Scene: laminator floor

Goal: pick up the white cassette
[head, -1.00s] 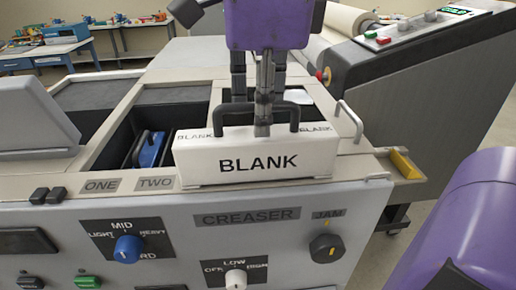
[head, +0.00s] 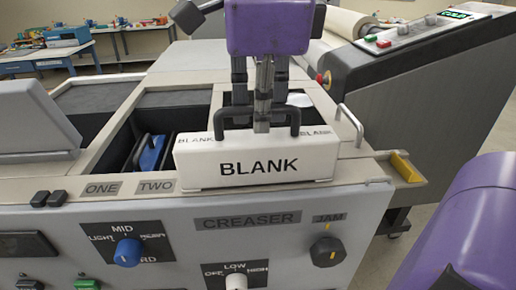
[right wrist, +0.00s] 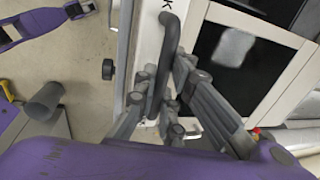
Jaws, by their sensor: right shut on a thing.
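The white cassette (head: 256,161), marked BLANK, has a dark handle on its top. My right gripper (head: 262,118) comes down from above and is shut on that handle. The cassette is at the front edge of the creaser, in front of the open bays; I cannot tell whether it touches the deck. In the right wrist view, the cassette (right wrist: 146,45) shows as a white strip and its dark handle lies between my fingers (right wrist: 170,115). My left gripper is not in view.
A blue cassette (head: 150,152) sits in the bay behind label TWO. The creaser's front panel (head: 190,235) carries knobs. A metal loop handle (head: 350,120) and yellow piece (head: 404,166) are at right. A grey machine (head: 430,95) stands beyond.

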